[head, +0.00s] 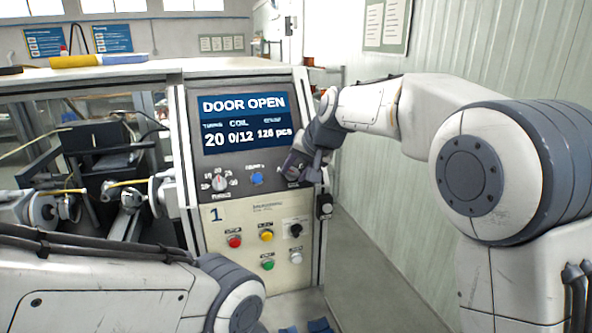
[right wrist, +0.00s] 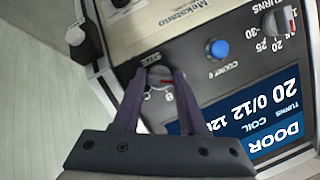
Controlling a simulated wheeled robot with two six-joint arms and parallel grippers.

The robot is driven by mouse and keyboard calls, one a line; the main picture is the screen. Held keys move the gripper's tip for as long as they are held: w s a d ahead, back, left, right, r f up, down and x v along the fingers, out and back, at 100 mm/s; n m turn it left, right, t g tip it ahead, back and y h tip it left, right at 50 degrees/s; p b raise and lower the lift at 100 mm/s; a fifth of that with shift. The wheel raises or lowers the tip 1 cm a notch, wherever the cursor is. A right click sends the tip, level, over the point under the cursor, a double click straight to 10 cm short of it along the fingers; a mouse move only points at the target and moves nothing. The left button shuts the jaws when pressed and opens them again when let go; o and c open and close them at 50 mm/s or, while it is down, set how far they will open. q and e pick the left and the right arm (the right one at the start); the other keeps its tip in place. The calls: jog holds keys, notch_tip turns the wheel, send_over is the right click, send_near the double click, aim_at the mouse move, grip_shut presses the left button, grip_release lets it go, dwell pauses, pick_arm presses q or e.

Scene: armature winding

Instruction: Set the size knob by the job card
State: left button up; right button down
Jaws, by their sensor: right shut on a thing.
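The size knob (right wrist: 158,80) is a round grey knob with a red mark, beside a "SIZE" label on the dark panel. My right gripper (right wrist: 160,76) has its two fingers on either side of the knob and is shut on it. In the head view my right gripper (head: 297,168) covers the knob at the panel's right side. I cannot pick out a job card for certain.
The screen (head: 243,122) reads "DOOR OPEN", 20 turns, coil 0/12. The turns knob (head: 219,183) and a blue button (head: 256,178) sit left of my right gripper. Red (head: 235,241), yellow (head: 266,236) and green (head: 268,265) buttons are below. Open floor (head: 375,270) lies to the right.

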dwell(0.4)
jog(key=shift+c, duration=2.2)
grip_release()
jog(key=shift+s+d+r, duration=0.1)
jog(key=shift+s+r, duration=0.1)
jog(key=shift+r, duration=0.05)
jog(key=b+v, duration=0.3)
jog(key=v, duration=0.6)
jog(key=shift+s+r, duration=0.3)
